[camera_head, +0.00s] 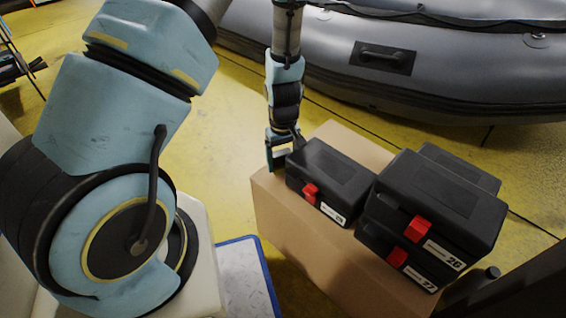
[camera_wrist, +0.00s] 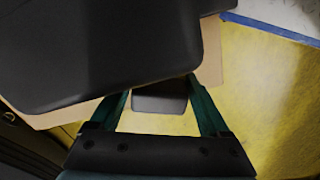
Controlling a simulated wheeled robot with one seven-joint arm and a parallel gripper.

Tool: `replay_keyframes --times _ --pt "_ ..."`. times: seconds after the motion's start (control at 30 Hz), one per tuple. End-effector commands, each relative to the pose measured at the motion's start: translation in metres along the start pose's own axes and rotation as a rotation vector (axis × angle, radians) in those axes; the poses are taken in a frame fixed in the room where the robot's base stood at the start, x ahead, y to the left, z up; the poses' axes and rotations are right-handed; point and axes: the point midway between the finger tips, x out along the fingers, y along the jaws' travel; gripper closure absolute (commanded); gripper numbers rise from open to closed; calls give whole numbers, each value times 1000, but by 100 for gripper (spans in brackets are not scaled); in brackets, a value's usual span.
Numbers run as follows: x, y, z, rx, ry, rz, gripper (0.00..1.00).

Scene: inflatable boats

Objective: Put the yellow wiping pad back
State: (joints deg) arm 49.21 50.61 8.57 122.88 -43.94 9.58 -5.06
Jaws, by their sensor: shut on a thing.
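I cannot make out the yellow wiping pad in either view. My gripper (camera_head: 279,152) points down at the left end of a black case with a red latch (camera_head: 331,180), at the edge of a cardboard box (camera_head: 290,225). In the wrist view my gripper (camera_wrist: 159,86) has its two teal fingers on either side of a dark grey piece (camera_wrist: 160,101). It is shut on that piece. I cannot tell whether the piece is part of the case. The black case fills the upper left of the wrist view (camera_wrist: 90,45) and hides the fingertips.
Two stacked black cases, marked 26 (camera_head: 440,195) and 27 (camera_head: 392,250), stand to the right on the box, with another black case (camera_head: 462,168) behind. A grey inflatable boat (camera_head: 450,75) lies behind. A blue-edged panel (camera_head: 245,275) lies left of the box.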

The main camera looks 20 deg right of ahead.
Motion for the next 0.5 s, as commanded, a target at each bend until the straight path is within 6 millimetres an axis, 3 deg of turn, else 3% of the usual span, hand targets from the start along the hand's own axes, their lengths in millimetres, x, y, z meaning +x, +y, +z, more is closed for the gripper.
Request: replay_keyframes --times 0.3,0.33,0.5 --pt "3 0 0 0 1 1 100" --pt "2 0 0 0 1 1 18" --pt "1 0 0 0 1 1 0"
